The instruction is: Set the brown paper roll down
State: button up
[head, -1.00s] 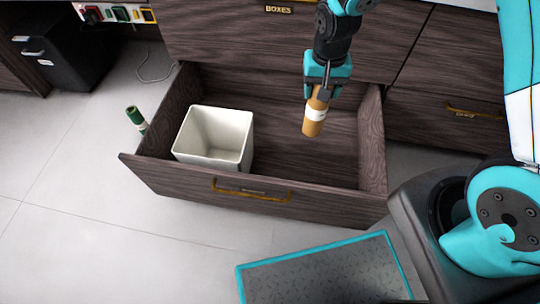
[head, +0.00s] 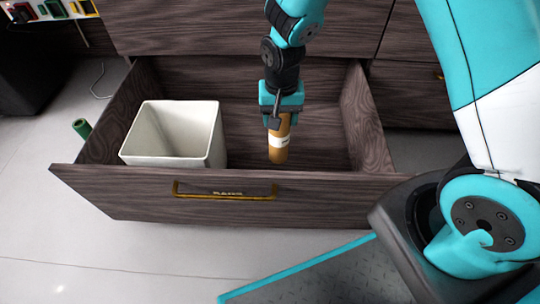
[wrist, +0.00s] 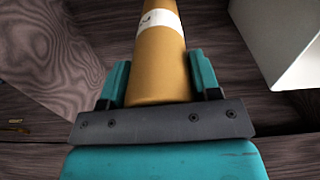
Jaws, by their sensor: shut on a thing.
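The brown paper roll (head: 279,152) is a tan cylinder with a white band. My gripper (head: 281,117) is shut on its upper end and holds it nearly upright, inside the outline of the open drawer (head: 130,187). In the wrist view the roll (wrist: 160,62) sits between the two teal fingers (wrist: 160,82) of my gripper. Whether the roll's lower end touches the drawer floor cannot be told.
A white square bin (head: 214,148) stands in the left part of the drawer, apart from the roll. The drawer floor to the right of the roll (head: 325,150) is bare. A green roll (head: 82,128) shows beyond the drawer's left side.

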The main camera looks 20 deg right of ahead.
aim_at(279, 153)
notch_tip(279, 153, down, 15)
jog(key=b, duration=0.7)
jog(key=shift+r, duration=0.2)
jog(key=shift+f, duration=0.15)
jog(key=o, duration=1.3)
